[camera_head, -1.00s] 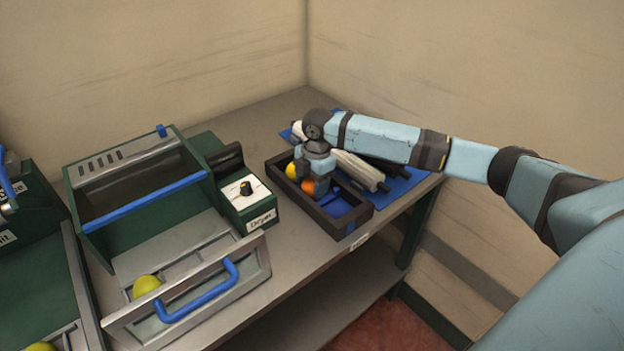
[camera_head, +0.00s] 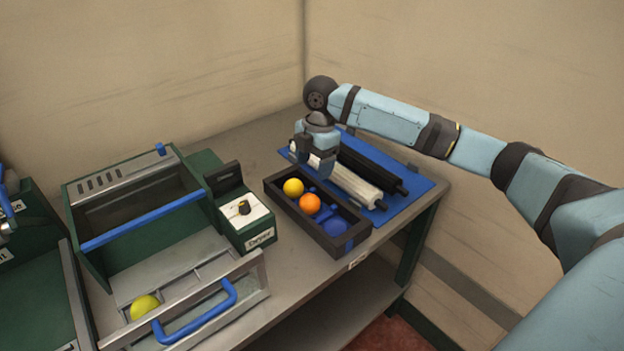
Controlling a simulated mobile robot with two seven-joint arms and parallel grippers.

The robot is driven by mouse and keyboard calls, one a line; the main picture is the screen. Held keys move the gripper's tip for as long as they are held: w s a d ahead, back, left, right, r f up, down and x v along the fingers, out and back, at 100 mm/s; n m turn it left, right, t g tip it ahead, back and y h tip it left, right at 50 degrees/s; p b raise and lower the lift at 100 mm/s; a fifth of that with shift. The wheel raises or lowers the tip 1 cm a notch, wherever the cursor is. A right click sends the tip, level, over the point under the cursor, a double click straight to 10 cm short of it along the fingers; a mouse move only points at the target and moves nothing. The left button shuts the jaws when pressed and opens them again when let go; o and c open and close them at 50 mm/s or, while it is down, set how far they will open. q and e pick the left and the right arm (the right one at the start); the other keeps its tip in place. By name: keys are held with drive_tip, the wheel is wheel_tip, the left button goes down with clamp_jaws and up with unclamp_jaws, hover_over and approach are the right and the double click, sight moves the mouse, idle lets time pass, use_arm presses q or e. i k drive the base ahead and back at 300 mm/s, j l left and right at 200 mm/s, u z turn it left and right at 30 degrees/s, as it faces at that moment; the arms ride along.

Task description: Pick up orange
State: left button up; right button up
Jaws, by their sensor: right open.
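The orange (camera_head: 310,204) sits in the middle of a dark narrow tray (camera_head: 350,246) on the table. A yellow ball (camera_head: 293,187) lies beside it at the tray's far end. A round blue shape (camera_head: 334,227) shows in the near end; I cannot tell whether it is a ball or a hollow. My right gripper (camera_head: 315,162) is open, behind the tray and above the end of a white roller. Its fingers are small and partly hidden, and it is apart from the orange. My left gripper is not in view.
A blue mat (camera_head: 425,187) with white and black rollers lies behind the tray. A dryer box (camera_head: 245,218) stands left of it. Further left is a green machine with an open drawer (camera_head: 205,312) holding a yellow ball (camera_head: 144,306). The table's front edge lies close to the tray.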

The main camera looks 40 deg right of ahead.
sight(143, 304)
drive_tip(key=k, duration=1)
